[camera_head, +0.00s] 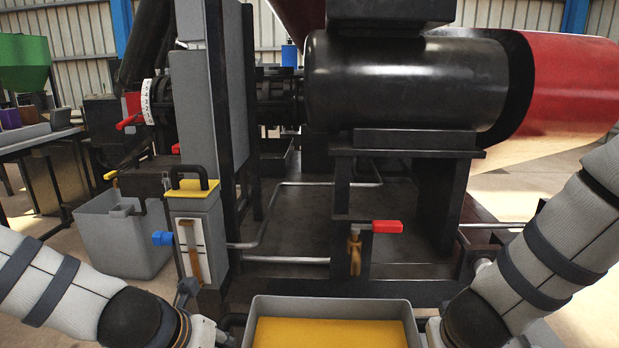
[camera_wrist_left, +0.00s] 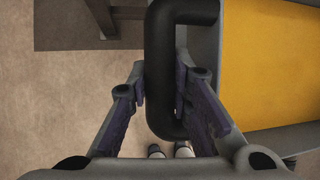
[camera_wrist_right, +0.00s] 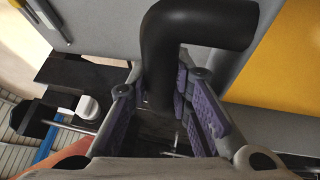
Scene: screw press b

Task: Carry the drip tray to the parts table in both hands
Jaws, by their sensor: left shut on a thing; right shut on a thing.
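The drip tray (camera_head: 331,303) is a grey open box with a yellow inside, at the bottom centre of the head view. Its near part is cut off by the frame. In the left wrist view my left gripper (camera_wrist_left: 162,92) is shut on the tray's black bar handle (camera_wrist_left: 165,45). In the right wrist view my right gripper (camera_wrist_right: 160,88) is shut on the other black handle (camera_wrist_right: 190,22). In the head view the tray sits between my two hands and looks about level. A table (camera_head: 40,136) with small bins stands at the far left.
The black press frame (camera_head: 300,225) stands just beyond the tray, with a red-handled valve (camera_head: 387,227) and a yellow-topped grey unit (camera_head: 195,215). A grey bin (camera_head: 125,240) stands on the floor at left. Open floor shows between it and the table.

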